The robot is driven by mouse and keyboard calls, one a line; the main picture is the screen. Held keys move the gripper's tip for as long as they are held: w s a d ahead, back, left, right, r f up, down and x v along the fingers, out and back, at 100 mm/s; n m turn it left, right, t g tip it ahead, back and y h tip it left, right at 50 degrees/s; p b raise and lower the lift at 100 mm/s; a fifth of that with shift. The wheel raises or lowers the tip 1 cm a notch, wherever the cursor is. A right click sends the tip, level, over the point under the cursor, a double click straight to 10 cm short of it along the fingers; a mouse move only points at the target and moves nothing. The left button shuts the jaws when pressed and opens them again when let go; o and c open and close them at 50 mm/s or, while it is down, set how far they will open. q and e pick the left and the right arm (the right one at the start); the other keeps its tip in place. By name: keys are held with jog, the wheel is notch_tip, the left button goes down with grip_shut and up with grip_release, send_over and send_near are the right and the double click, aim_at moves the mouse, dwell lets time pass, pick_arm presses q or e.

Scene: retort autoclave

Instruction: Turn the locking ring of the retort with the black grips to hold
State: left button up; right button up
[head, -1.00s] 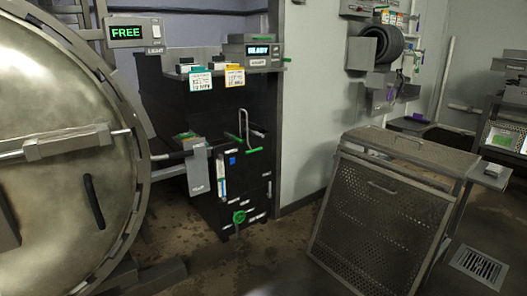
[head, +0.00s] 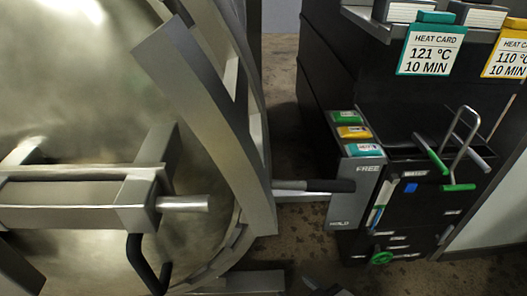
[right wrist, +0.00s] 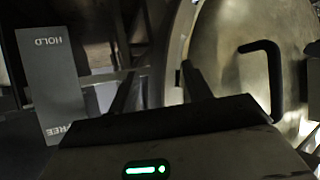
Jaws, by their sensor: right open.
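The retort door (head: 85,100) fills the left of the head view, with the metal locking ring (head: 222,125) around it. A rod with a black grip (head: 330,185) sticks out from the ring to the right and ends beside the grey FREE/HOLD plate (head: 346,205), nearer the FREE mark. A bent black handle (head: 142,262) is on the door front; it also shows in the right wrist view (right wrist: 275,80). My right gripper (right wrist: 158,82) is open, its two fingers apart in front of the ring's edge. I cannot tell whether the grip lies between them. My left gripper is not in view.
The plate shows upside down in the right wrist view (right wrist: 50,85). A black cabinet (head: 335,95) stands right of the retort with heat cards (head: 431,50), a wire loop and green-ended handles. A strip of brown floor (head: 283,125) lies between the retort and cabinet.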

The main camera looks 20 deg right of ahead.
jog(key=w+d+r+n+t+b, duration=0.1)
jog(key=w+d+r+n+t, duration=0.25)
jog(key=d+n, duration=0.45)
jog(key=w+d+r+n+t+b, duration=0.1)
jog(key=w+d+r+n+t, duration=0.1)
jog(key=d+n+t, duration=0.45)
pick_arm(q)
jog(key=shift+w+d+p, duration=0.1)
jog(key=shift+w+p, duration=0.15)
jog(key=shift+p, duration=0.05)
pick_arm(e)
jog(key=w+r+n, duration=0.1)
jog(key=w, duration=0.6)
jog(key=w+a+r+n+g, duration=0.1)
jog(key=w+r, duration=0.1)
jog(key=w, duration=0.5)
jog(key=shift+w+a+r, duration=0.3)
jog(key=shift+w, duration=0.05)
